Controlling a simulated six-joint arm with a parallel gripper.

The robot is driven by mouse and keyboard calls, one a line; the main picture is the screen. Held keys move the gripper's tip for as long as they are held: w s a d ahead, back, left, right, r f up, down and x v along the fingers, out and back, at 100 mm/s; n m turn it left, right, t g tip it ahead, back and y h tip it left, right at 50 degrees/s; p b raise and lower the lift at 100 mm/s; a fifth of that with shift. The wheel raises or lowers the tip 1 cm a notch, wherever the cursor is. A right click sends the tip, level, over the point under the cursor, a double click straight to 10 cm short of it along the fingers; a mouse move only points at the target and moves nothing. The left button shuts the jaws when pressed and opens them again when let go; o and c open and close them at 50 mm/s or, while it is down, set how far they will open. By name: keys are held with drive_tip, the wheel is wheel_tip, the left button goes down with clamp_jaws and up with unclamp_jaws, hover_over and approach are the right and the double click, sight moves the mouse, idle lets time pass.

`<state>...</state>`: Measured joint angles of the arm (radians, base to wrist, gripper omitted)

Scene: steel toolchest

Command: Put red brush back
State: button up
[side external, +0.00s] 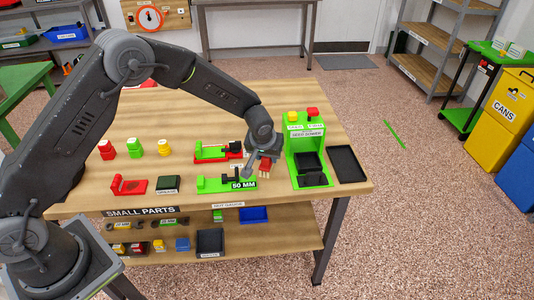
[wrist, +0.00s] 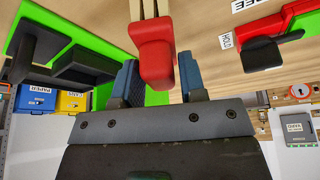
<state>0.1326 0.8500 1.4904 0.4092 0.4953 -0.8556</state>
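The red brush (side external: 265,163) has a red body and pale bristles pointing down towards the table. It also shows in the wrist view (wrist: 155,58), where its red body sits between my two blue-padded fingers. My gripper (side external: 262,160) appears shut on it, with one finger on each side (wrist: 160,82); the contact at the right finger is not clear. The brush is over the front right of the wooden table (side external: 160,100), between the green 50 MM fixture (side external: 208,184) and the green station. Whether the bristles touch the table is not clear.
A green station (side external: 292,143) with red and yellow tops and a black bin stands right of the gripper. A black tray (side external: 347,164) lies beyond. A red-and-green fixture (side external: 213,151) lies behind.

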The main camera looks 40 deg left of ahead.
drive_tip(key=o, duration=0.4)
drive_tip(key=shift+r, duration=0.1)
drive_tip(key=s+a+v, duration=0.2)
drive_tip(key=a+v, duration=0.1)
drive_tip(key=v, duration=1.7)
drive_tip(key=s+a+r+m, duration=0.1)
drive_tip(key=s+r, duration=0.1)
drive_tip(key=s, duration=0.6)
drive_tip(key=s+a+r+m+t+h, duration=0.1)
drive_tip(key=s+r+m, duration=0.1)
drive_tip(key=s, duration=0.7)
drive_tip(key=s+a+r+m, duration=0.1)
drive_tip(key=s+r, duration=0.2)
drive_tip(key=s, duration=0.5)
drive_tip(key=shift+s+a+t+h, duration=0.15)
drive_tip(key=shift+s+t+h, duration=0.05)
drive_tip(key=shift+t+h, duration=0.1)
